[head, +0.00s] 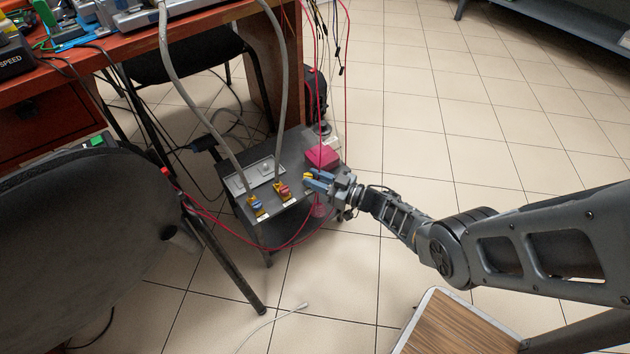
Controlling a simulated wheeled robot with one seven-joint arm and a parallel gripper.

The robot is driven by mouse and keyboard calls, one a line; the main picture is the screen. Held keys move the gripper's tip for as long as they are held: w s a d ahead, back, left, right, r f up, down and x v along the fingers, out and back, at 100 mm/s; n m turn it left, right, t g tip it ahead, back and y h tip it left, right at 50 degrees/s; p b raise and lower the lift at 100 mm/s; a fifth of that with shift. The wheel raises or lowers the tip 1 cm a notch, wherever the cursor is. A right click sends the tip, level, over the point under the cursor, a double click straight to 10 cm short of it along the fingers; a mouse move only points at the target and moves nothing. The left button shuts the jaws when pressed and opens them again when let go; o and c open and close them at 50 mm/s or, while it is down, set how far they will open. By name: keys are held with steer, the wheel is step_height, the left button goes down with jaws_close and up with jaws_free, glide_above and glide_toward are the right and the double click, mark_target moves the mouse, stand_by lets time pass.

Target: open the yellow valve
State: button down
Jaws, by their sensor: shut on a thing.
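My gripper (312,180) reaches in from the right over a low dark stand. Its blue fingers are shut on the yellow valve (307,176), of which only a small yellow part shows at the fingertips. The fingers hide the rest, so I cannot tell how far its handle is turned. To the left on the same stand sit a valve with a red handle (284,191) and a valve with a blue handle (257,203), each with some yellow on it.
Grey hoses (283,100) run from the desk (130,55) down to the stand (285,217). A pink-red box (322,155) sits behind my gripper, with thin red cables near it. A dark chair (80,240) fills the left. Tiled floor (480,130) is clear at the right.

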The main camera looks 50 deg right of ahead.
steer(key=shift+n+y, duration=0.3)
steer(key=shift+y, duration=0.1)
steer(key=c, duration=1.2)
jaws_free()
steer(key=shift+o, duration=0.2)
steer(key=shift+h, duration=0.3)
